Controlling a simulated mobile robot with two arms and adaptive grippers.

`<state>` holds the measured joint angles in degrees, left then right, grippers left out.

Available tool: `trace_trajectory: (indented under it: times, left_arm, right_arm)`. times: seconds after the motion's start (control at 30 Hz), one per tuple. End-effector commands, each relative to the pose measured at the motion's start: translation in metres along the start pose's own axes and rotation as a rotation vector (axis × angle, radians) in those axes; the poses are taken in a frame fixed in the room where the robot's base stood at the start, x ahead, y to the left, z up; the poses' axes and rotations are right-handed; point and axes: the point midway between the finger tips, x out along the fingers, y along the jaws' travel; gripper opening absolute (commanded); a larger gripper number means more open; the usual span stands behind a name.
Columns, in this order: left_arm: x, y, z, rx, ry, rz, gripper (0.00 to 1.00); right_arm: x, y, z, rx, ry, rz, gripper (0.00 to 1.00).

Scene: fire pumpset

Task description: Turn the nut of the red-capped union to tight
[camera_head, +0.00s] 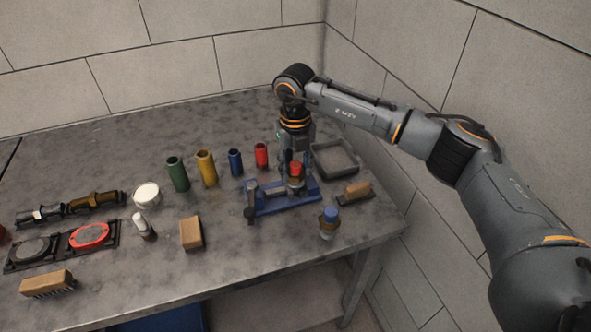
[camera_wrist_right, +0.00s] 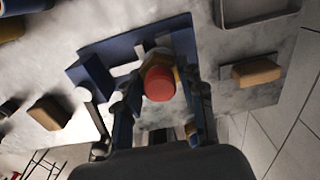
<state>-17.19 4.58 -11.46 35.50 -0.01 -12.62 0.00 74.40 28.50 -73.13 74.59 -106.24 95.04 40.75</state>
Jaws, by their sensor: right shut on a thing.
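The red-capped union (camera_head: 296,181) stands upright in a blue holder (camera_head: 262,207) near the right end of the table. In the wrist view its red cap (camera_wrist_right: 159,83) faces my camera, with a little brass colour behind it. The blue holder (camera_wrist_right: 103,45) lies beneath it. My right gripper (camera_head: 295,178) reaches down from above and is shut on the union, with a finger on each side in the wrist view (camera_wrist_right: 160,102). The exact contact on the nut is hidden by the cap and fingers. My left gripper is not in view.
A blue-capped union (camera_head: 328,222) and a brush (camera_head: 355,192) stand close on the right. A grey tray (camera_head: 335,160) is behind. Green (camera_head: 178,174), yellow (camera_head: 206,168), blue (camera_head: 235,162) and red (camera_head: 261,156) cylinders stand to the left. A wall borders the right side.

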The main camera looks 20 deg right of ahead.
Motion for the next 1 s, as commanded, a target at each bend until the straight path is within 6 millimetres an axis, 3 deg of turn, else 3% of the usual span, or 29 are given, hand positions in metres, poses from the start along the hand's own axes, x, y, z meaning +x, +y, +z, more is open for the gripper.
trace_trajectory:
  times: [0.5,1.0]
  left_arm:
    - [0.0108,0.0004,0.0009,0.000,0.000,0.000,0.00]
    - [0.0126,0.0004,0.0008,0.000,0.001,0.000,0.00]
  right_arm:
    - [0.0012,0.0003,-0.0004,0.399,0.002,-0.003,0.08]
    - [0.0007,0.0005,-0.0005,0.515,0.002,-0.004,0.08]
